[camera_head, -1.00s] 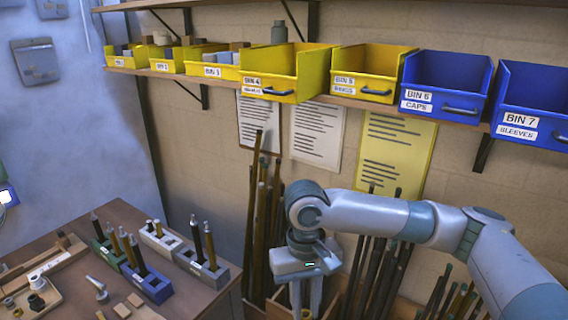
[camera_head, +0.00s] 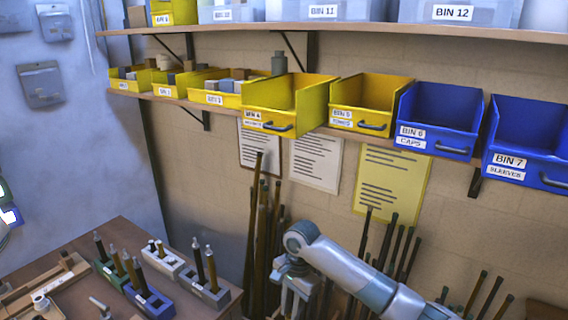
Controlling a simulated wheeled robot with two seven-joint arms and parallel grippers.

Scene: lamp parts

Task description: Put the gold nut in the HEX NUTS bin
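My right gripper (camera_head: 294,304) points down at the bottom edge of the head view, in front of the long rods. Its fingertips are at or below the edge, so I cannot tell whether it holds anything. I cannot make out a gold nut. The yellow BIN 4 (camera_head: 312,106) is on the lower shelf, pulled forward of the bins to its left, with its open top showing. The lower line of its label is too small to read surely, so I cannot confirm HEX NUTS. My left gripper is not in view.
Yellow BIN 5 (camera_head: 371,98), blue BIN 6 CAPS (camera_head: 440,115) and blue BIN 7 SLEEVES (camera_head: 528,140) stand to the right. An upper shelf (camera_head: 380,30) with grey bins hangs above. A bench (camera_head: 122,232) with tool blocks is at lower left.

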